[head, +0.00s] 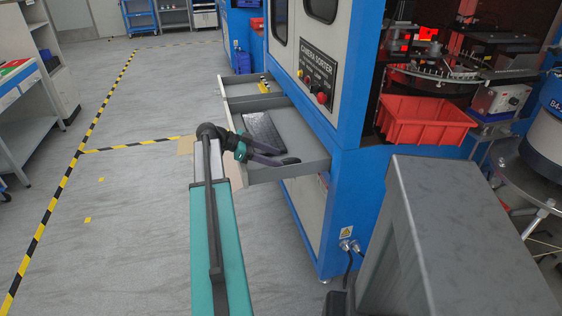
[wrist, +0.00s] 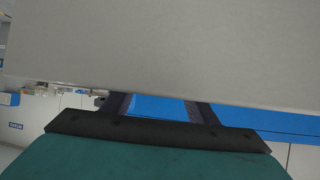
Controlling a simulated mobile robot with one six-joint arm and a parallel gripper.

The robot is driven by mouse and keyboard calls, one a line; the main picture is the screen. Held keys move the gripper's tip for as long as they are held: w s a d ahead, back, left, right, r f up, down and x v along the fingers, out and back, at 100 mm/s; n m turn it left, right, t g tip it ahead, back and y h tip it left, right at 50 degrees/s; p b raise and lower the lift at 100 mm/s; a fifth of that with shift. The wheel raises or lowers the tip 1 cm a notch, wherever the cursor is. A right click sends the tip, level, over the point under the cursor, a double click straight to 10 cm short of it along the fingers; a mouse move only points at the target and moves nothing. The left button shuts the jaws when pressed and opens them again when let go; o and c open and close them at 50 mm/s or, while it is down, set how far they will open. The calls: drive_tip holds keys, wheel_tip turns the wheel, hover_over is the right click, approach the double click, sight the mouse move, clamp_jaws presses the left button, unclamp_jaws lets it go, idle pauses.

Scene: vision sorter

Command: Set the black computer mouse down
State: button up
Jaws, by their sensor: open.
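My gripper (head: 282,156) reaches over the near edge of the open grey drawer (head: 305,171) in the head view. Its two dark fingers are spread apart and point into the drawer's right part. In the wrist view the fingers (wrist: 160,104) stand wide apart, and their tips are hidden behind a pale grey panel (wrist: 170,50). I cannot make out the black computer mouse for certain. A small dark shape at the fingertips in the head view blends with them, and I cannot tell whether it is the mouse or a finger.
Another open drawer (head: 240,88) with yellow items is farther back. The blue machine (head: 347,130) stands right behind the drawers, with a red bin (head: 425,120) beside it. The floor at left is clear.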

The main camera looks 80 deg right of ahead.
drive_tip(key=b+v, duration=0.1)
drive_tip(key=v, duration=0.6)
drive_tip(key=shift+w+a+r, duration=0.15)
drive_tip(key=shift+w+r, duration=0.05)
drive_tip(key=shift+w, duration=0.1)
idle(0.4)
